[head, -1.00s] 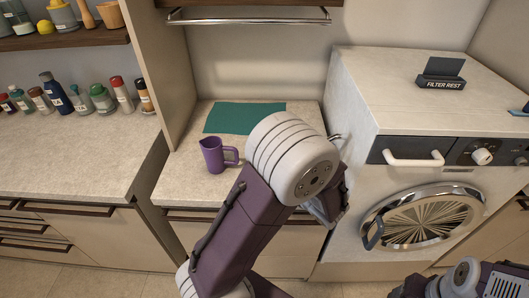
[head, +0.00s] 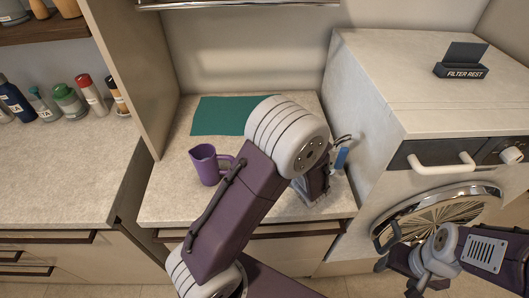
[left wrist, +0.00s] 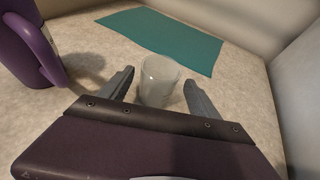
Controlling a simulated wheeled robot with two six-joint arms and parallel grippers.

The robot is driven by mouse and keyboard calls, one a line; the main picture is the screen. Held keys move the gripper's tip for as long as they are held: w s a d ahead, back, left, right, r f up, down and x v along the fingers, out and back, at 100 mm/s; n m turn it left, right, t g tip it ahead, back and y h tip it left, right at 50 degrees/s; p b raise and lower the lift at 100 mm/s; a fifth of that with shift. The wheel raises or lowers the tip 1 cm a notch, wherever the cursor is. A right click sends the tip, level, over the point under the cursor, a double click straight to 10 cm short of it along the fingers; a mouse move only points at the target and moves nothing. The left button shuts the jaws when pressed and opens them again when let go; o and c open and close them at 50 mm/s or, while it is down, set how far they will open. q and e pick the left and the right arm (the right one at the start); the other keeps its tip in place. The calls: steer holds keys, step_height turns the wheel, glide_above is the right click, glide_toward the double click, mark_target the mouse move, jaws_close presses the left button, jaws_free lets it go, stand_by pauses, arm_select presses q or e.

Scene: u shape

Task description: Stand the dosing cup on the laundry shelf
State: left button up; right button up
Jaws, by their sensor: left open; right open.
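The dosing cup, a small translucent whitish cup (left wrist: 158,88), stands upright on the counter in the left wrist view. My left gripper (left wrist: 159,77) is open, with a finger on each side of the cup. Whether the fingers touch it is not clear. In the head view my left arm hides the cup. My right gripper (head: 398,275) is open and empty, low in front of the washing machine. A shelf with a metal rail (head: 235,4) shows at the top edge, above the counter; its upper part is out of view.
A purple jug (head: 204,166) stands left of my left arm and close by in the left wrist view (left wrist: 22,45). A teal mat (head: 220,115) lies behind. A dark wooden shelf (head: 45,30) and several bottles are at left. The washing machine (head: 365,75) stands right.

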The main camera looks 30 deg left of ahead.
arm_select(q)
steer(key=x, duration=0.5)
steer(key=shift+s+f, duration=0.1)
steer(key=shift+s, duration=0.15)
steer(key=c, duration=1.4)
step_height(320, 180, up, 10)
steer(key=shift+r+p, duration=0.1)
steer(key=shift+p, duration=0.85)
